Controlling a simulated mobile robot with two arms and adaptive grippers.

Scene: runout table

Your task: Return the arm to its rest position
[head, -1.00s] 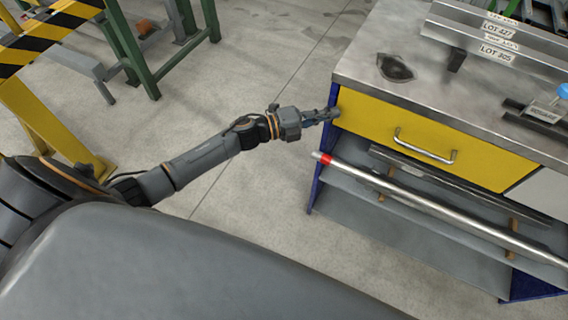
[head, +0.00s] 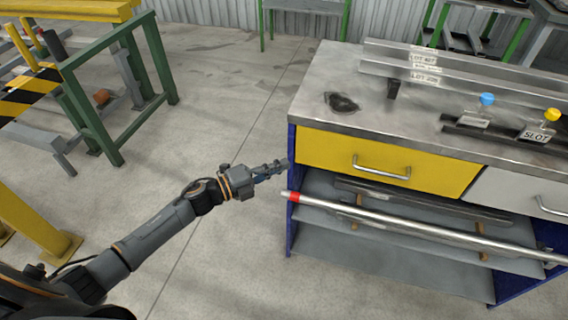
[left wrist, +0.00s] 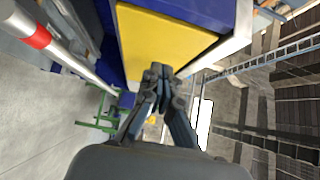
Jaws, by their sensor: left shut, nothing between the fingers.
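My left arm reaches in from the lower left of the head view. Its gripper (head: 272,170) is shut and empty, just left of the workbench's blue front corner post. In the left wrist view the shut fingers (left wrist: 158,78) show in front of the yellow drawer (left wrist: 160,45). In the head view that drawer (head: 385,166) is shut, with a silver handle. I cannot tell whether the fingertips touch the bench. My right gripper does not show.
A silver bar with a red band (head: 293,197) lies along the bench's upper shelf and sticks out at the left. The steel bench top (head: 310,95) holds angle profiles and colored knobs. A green frame (head: 122,95) and a yellow post (head: 45,235) stand left. Bare floor lies between.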

